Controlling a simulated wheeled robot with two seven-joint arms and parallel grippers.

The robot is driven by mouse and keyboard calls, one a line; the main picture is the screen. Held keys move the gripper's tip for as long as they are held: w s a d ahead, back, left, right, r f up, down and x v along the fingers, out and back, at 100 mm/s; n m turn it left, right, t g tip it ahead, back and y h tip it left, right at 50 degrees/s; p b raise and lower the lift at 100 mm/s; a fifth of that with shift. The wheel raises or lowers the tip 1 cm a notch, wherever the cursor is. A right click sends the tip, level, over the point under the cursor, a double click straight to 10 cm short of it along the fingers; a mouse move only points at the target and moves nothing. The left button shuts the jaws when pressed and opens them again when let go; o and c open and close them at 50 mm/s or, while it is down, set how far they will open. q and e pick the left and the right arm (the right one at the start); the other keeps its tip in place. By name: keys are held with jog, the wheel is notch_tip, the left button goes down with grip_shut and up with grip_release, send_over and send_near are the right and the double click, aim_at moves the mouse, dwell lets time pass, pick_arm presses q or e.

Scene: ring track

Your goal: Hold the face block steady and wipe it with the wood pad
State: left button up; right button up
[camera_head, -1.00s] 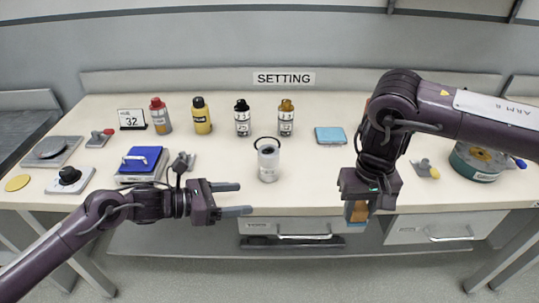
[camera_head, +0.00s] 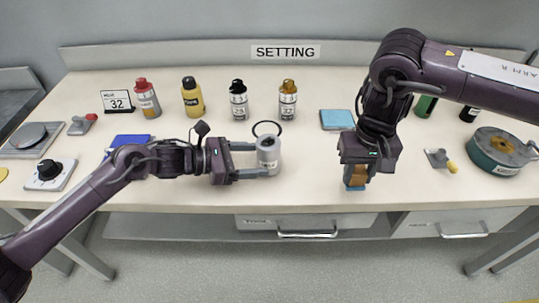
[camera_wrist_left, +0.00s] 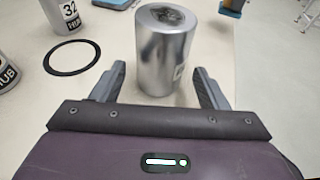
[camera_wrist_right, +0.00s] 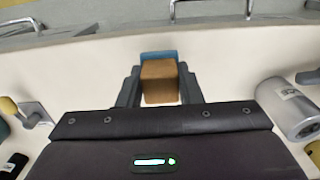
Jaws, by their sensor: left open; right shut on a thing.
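The face block is most likely the silver metal cylinder (camera_head: 268,155), upright near the table's front, with a dark patterned top that shows in the left wrist view (camera_wrist_left: 167,16). My left gripper (camera_head: 268,170) is open, its fingers on either side of the cylinder's lower part; whether they touch it I cannot tell. In the left wrist view the cylinder stands between the fingertips. My right gripper (camera_head: 356,172) is shut on the wood pad (camera_wrist_right: 160,82), a brown block with a blue underside, near the front edge, right of the cylinder. The pad's height over the table is unclear.
A black ring (camera_head: 267,128) lies behind the cylinder. Several bottles stand along the back, including a yellow one (camera_head: 193,98). A blue pad (camera_head: 337,120) lies behind my right gripper. A green round tin (camera_head: 502,150) and a small scraper-like tool (camera_head: 441,160) are at the right.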

aim_at(264, 159)
pick_arm(q)
jog(key=shift+b+x, duration=1.15)
jog(key=shift+x, duration=0.5)
pick_arm(e)
jog(key=shift+f, duration=1.85)
pick_arm(q)
jog(key=c, duration=0.6)
